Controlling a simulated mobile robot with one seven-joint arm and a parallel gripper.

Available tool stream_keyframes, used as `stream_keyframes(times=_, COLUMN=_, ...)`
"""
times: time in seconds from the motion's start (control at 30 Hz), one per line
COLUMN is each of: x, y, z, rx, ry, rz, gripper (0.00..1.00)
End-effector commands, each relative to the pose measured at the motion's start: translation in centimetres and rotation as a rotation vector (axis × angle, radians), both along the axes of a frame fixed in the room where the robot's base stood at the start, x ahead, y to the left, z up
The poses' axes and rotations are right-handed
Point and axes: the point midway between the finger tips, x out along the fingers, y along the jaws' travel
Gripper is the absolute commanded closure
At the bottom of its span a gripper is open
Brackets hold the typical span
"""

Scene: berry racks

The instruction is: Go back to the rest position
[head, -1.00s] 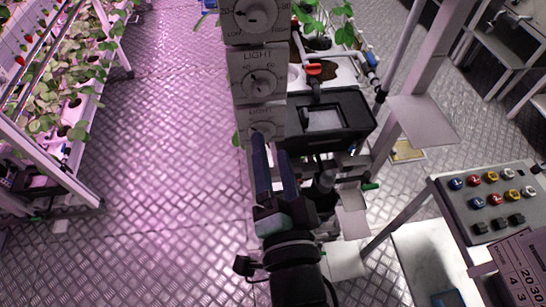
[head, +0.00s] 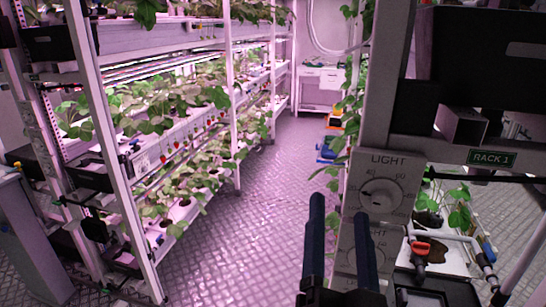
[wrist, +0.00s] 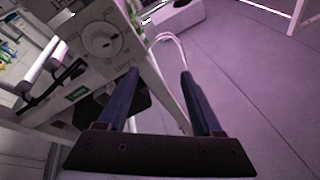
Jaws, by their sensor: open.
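My gripper (head: 340,236) is at the lower middle of the head view, with two dark blue fingers apart and nothing between them. The light dial panel (head: 385,190) on the rack post stands just behind and to the right of the fingers. In the wrist view my gripper (wrist: 158,85) is also open and empty, pointing towards the floor, with a dial panel (wrist: 105,38) beyond the left finger. I cannot tell from the picture whether the fingertips touch the panel; a gap seems to show.
Rack 1, with its green label (head: 492,157), stands close on the right. A valve with a red handle (head: 420,252) sits below it. A plant rack (head: 110,160) lines the left.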

Motion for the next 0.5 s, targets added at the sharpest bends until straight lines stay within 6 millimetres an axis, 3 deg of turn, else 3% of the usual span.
stream_keyframes(times=0.03, x=0.2, y=1.1, z=3.5, rx=-0.068, ry=-0.060, rz=0.002, gripper=0.33)
stream_keyframes(times=0.1, x=0.1, y=2.5, z=7.6, rx=-0.159, ry=-0.128, rz=-0.008, gripper=0.33)
stream_keyframes(times=0.3, x=-2.1, y=5.9, z=17.9, rx=-0.368, ry=-0.312, rz=-0.072, gripper=0.33)
stream_keyframes(times=0.4, x=-3.5, y=7.0, z=21.2, rx=-0.431, ry=-0.376, rz=-0.109, gripper=0.33)
stream_keyframes(times=0.5, x=-4.6, y=7.7, z=23.3, rx=-0.469, ry=-0.417, rz=-0.135, gripper=0.33)
